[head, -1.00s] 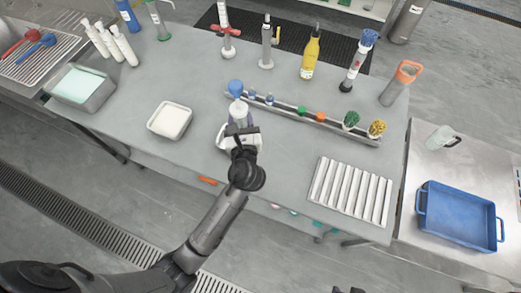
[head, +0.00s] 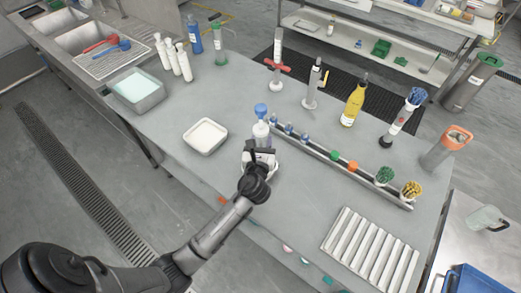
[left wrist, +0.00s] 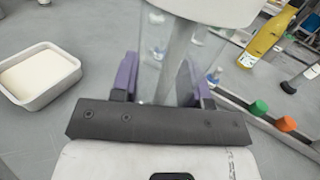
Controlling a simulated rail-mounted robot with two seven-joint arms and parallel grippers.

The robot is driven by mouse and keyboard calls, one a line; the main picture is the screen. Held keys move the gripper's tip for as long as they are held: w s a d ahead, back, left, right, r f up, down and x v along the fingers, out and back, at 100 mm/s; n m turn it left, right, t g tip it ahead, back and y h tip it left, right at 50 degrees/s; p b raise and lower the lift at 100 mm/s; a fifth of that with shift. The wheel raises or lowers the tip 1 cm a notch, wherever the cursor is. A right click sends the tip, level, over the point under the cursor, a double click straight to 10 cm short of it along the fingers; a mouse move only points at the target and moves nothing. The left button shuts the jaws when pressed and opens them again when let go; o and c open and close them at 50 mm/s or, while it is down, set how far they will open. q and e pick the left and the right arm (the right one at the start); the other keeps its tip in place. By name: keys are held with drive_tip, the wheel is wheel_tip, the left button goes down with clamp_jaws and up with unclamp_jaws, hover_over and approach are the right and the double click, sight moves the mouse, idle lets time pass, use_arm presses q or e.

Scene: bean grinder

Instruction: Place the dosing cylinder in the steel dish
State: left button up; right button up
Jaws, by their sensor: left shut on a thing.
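My left gripper (head: 262,152) is shut on a clear cylinder (head: 261,130) with a blue top, which I take as the dosing cylinder. It stands upright over the middle of the table; I cannot tell if it touches the surface. In the left wrist view the clear cylinder (left wrist: 168,65) is between the purple-edged fingers (left wrist: 160,85), with a wide white part above. A grey, metal-looking dish (head: 141,105) with pale green contents is at the table's left end. A smaller pale dish (head: 205,149) with white contents is left of my gripper. I cannot tell surely which is the steel dish. My right gripper is out of view.
A rail (head: 345,173) with small coloured pieces and brushes runs right of my gripper. Tall cylinders, a yellow bottle (head: 353,104) and a ribbed white rack (head: 370,250) stand beyond or right. White bottles (head: 172,60) stand behind the grey dish. Table between the dishes is clear.

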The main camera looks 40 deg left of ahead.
use_arm(q)
drive_tip(key=f, duration=0.1)
drive_tip(key=f+b, duration=0.1)
drive_tip(key=f, duration=0.2)
drive_tip(key=shift+w+a+b, duration=0.1)
drive_tip(key=shift+a+b, duration=0.25)
drive_tip(key=shift+b, duration=0.05)
drive_tip(key=shift+f, duration=0.3)
drive_tip(key=shift+r, duration=0.1)
drive_tip(key=shift+f, duration=0.25)
drive_tip(key=o, duration=1.1)
